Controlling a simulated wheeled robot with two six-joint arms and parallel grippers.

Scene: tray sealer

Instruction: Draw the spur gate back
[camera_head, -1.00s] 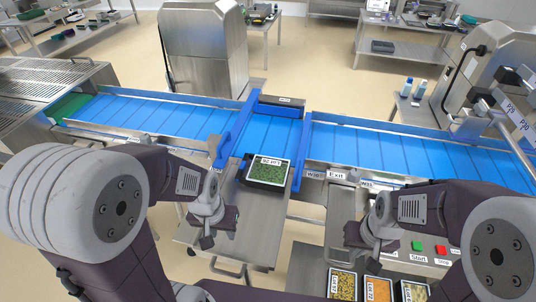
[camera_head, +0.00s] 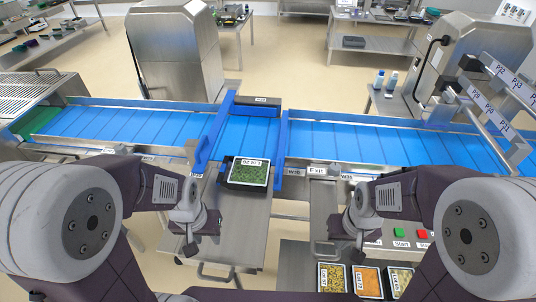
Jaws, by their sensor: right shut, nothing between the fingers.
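A long blue bar (camera_head: 214,135), which looks like the spur gate, runs along the left side of the spur opening on the blue conveyor. A black tray of green contents (camera_head: 248,173) with a white label sits at the near edge of the belt, right of the bar. My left gripper (camera_head: 189,248) points down on the near side of the conveyor, below the bar; its fingers are too small to read. My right gripper (camera_head: 360,240) is shut and empty, near the control panel.
The blue conveyor (camera_head: 345,142) crosses the whole view. A steel side table (camera_head: 232,235) extends toward me below the tray. Green and red buttons (camera_head: 398,233) and several food trays (camera_head: 331,278) are at lower right. An Exit label (camera_head: 317,170) marks the conveyor's near side.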

